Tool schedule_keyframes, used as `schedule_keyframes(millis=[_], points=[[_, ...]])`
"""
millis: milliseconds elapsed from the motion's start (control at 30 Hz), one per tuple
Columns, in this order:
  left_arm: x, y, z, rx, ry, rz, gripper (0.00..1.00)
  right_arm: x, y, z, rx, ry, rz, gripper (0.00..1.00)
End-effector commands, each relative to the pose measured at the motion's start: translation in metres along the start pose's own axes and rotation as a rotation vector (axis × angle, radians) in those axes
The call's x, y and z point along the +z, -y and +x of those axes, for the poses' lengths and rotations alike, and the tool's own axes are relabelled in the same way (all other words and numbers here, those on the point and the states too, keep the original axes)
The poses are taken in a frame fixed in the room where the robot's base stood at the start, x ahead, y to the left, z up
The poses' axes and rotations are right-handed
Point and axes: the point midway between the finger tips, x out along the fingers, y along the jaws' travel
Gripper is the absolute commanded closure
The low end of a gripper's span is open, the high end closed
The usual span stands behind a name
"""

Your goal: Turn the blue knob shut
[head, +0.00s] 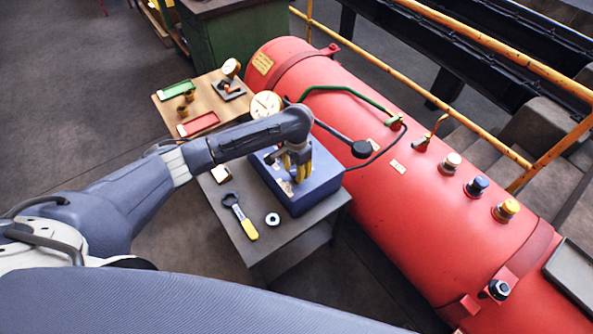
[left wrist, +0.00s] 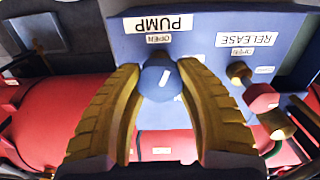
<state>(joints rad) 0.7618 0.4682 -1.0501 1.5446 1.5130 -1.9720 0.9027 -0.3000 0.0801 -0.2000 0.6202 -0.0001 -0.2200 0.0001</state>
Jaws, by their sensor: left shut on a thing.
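The blue knob (left wrist: 160,80) shows in the left wrist view, below the PUMP label (left wrist: 158,24) and a small OPEN label on a blue panel (left wrist: 205,50). It has a short white mark, slightly tilted from the picture's vertical. My left gripper (left wrist: 163,75) has its yellow fingers on either side of the knob and is shut on it. In the head view the left gripper (head: 292,166) points down over the blue box (head: 322,180) on a small table; the knob is hidden there. My right gripper is not in view.
A red-tipped handle (left wrist: 262,98) sits beside the knob under the RELEASE label. A black-ended lever (head: 362,149) sticks out near the box. The red boiler (head: 400,210) lies right of it. A spanner (head: 240,216) and a ring (head: 272,219) lie on the table.

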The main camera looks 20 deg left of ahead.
Motion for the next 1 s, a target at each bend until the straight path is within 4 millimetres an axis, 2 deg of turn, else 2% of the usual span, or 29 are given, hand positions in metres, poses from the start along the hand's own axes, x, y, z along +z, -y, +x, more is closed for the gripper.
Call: schedule_keyframes(millis=[1000], points=[[0.0009,0.0011,0.0011,0.001,0.003,0.930,0.93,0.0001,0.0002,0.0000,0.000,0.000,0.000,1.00]])
